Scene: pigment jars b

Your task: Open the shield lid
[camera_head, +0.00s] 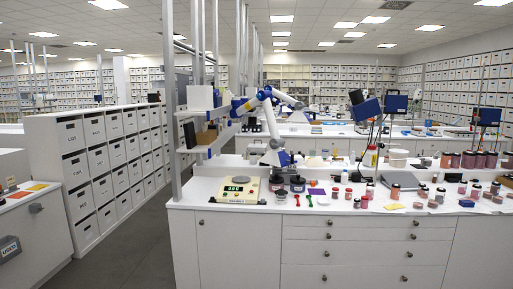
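A cream bench device (240,190) stands at the left end of the front white counter. It has a dark display with green digits and a paler, flat area on top. It looks like a balance; I cannot make out a separate shield lid on it, or whether one is open or shut. My gripper is not in view. A white and blue jointed arm (272,122) stands behind the device, apparently on the bench; I cannot tell that it is mine.
Dark round containers (297,184) stand right of the device, beside red and green scoops (297,199). Several jars (368,190) crowd the counter further right. A metal post (171,100) and shelf rise at the counter's left end. The grey floor aisle (125,240) is clear.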

